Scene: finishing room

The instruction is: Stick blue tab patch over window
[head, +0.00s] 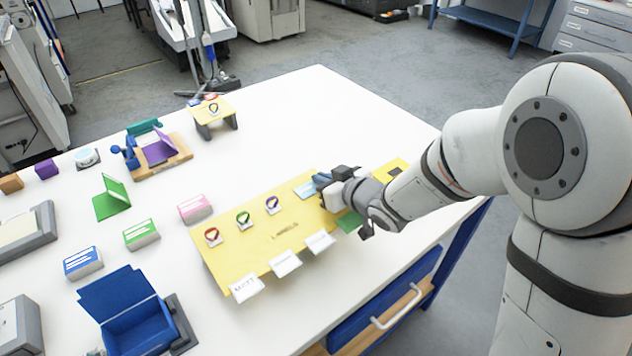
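A yellow sheet marked LABELS (236,268) lies on the white table. Along it sit small white patches with ring-shaped tabs: a red tab patch (213,237), a green tab patch (243,220) and a blue or purple tab patch (272,205). A small yellow-topped stand (205,118) at the back carries another patch with a blue ring (213,108); something red shows behind it. My gripper (322,182) is low over the sheet's far right part, beside a light blue piece (304,190). Its fingers are too small and overlapped to show their opening. I cannot tell which piece is the window.
White cards (285,264) stand along the sheet's front edge. An open blue box (136,318), several label blocks (140,235), a green folded card (111,200) and a wooden holder with a purple panel (160,152) fill the left. The table's back right is clear.

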